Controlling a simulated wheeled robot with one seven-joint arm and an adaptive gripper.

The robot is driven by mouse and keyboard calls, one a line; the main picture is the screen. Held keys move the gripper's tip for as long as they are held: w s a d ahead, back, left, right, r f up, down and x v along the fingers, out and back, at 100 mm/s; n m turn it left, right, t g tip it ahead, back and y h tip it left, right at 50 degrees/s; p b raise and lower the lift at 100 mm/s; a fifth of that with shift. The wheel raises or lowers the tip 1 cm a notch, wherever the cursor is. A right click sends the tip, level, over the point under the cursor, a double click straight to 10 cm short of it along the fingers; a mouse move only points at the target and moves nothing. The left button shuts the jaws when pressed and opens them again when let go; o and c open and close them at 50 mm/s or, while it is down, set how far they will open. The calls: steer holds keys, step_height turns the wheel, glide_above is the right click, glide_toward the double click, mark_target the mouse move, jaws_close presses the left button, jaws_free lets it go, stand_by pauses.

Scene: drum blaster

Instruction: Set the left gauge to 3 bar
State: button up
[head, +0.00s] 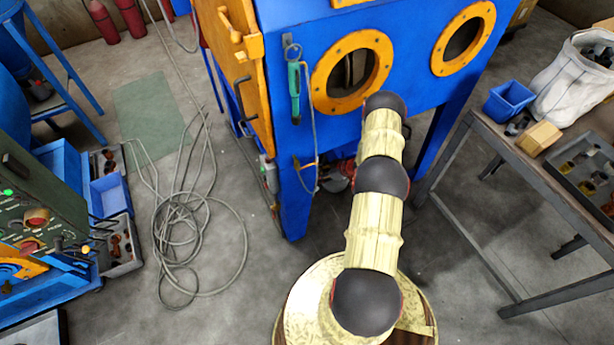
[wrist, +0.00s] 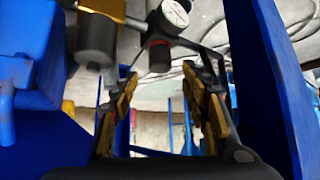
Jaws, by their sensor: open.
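In the wrist view, a round gauge (wrist: 175,12) with a white dial and dark needle is at the top, partly cut off by the frame edge. Its reading is too small to tell. Below and left of it is a dark cylinder (wrist: 159,56) with a red band, perhaps a knob. A larger black cylinder (wrist: 97,45) under a gold fitting (wrist: 103,9) is farther left. I cannot tell whether this gauge is the left one. My gripper (wrist: 161,80) is open, its fingers apart with nothing seen held between them. In the head view, my gripper is hidden.
A blue cabinet (head: 285,130) with orange portholes stands ahead, my arm reaching toward its underside. Blue panels (wrist: 262,90) flank my gripper closely at right and left. A workbench (head: 500,150) stands at right; a coiled cable (head: 185,215) lies on the floor at left.

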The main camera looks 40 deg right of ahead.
steer(key=b+x, duration=0.2)
steer(key=x, duration=0.4)
steer(key=shift+f, duration=0.1)
steer(key=shift+c, duration=1.2)
steer(key=c, duration=1)
steer(key=shift+o, duration=0.2)
steer(key=shift+m+h+p, duration=0.3)
steer(key=shift+m+h, duration=0.3)
steer(key=shift+m, duration=0.1)
steer(key=shift+w+m+h+p, duration=0.1)
steer(key=shift+m+h+p, duration=0.25)
steer(key=shift+m+h, duration=0.9)
